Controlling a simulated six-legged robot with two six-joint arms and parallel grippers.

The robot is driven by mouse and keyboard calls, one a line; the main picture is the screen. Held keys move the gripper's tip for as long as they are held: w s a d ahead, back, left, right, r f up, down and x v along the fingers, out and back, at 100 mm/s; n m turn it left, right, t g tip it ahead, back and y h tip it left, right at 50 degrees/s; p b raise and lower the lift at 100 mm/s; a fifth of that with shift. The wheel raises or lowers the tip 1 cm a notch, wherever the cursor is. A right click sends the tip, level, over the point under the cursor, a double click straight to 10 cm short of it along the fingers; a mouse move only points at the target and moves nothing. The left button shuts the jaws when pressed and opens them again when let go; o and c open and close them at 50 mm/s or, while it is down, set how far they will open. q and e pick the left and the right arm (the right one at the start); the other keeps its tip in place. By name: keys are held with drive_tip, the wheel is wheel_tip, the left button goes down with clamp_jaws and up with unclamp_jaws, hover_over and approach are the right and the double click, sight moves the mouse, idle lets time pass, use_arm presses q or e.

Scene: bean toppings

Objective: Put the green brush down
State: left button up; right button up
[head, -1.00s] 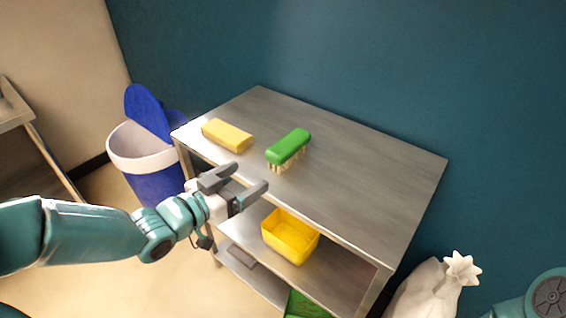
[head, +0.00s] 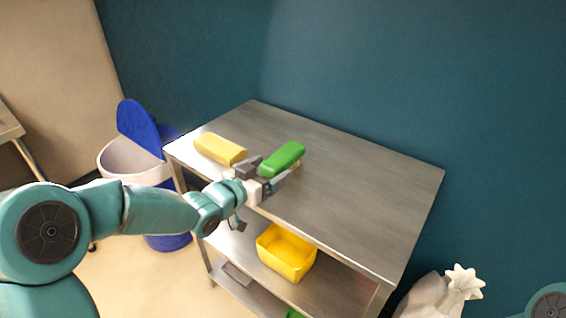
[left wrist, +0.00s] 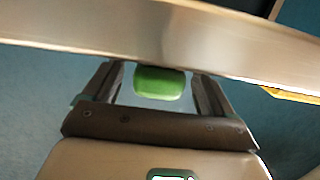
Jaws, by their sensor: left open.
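The green brush (head: 283,157) stands on the metal table's top (head: 350,180), its green back up; its bristles are mostly hidden by a finger in the head view. My left gripper (head: 270,171) is open at the brush's near end, with a finger on either side of that end. In the left wrist view the brush (left wrist: 160,82) shows between the two spread fingers, with gaps visible at both sides. My right gripper is not in view.
A yellow block (head: 220,149) lies left of the brush, close to my left gripper. A yellow bin (head: 286,254) sits on the shelf below. A blue-and-white trash can (head: 135,160) stands left of the table. The tabletop's right side is clear.

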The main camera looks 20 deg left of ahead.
sight(277, 163)
use_arm(q)
drive_tip(key=x, duration=0.3)
drive_tip(key=shift+w+d, duration=0.1)
drive_tip(key=shift+w, duration=0.15)
drive_tip(key=c, duration=1.1)
drive_tip(key=shift+r, duration=0.2)
drive_tip(key=shift+c, duration=0.5)
drive_tip(key=shift+s+r, duration=0.1)
drive_tip(key=shift+r, duration=0.1)
drive_tip(key=v, duration=0.2)
drive_tip(key=f+b+v, duration=0.1)
drive_tip(key=v, duration=0.2)
drive_tip(key=b+v, duration=0.1)
drive_tip(key=v, duration=0.2)
drive_tip(key=shift+s+f, duration=0.25)
drive_tip(key=shift+s, duration=0.1)
drive_tip(key=f+b+v, duration=0.1)
drive_tip(key=b+v, duration=0.1)
drive_tip(key=v, duration=0.9)
drive_tip(key=f+b+v, duration=0.2)
drive_tip(key=v, duration=0.9)
drive_tip(key=shift+s+a+b, duration=0.3)
drive_tip(key=shift+s+a, duration=0.05)
drive_tip(key=shift+s, duration=0.15)
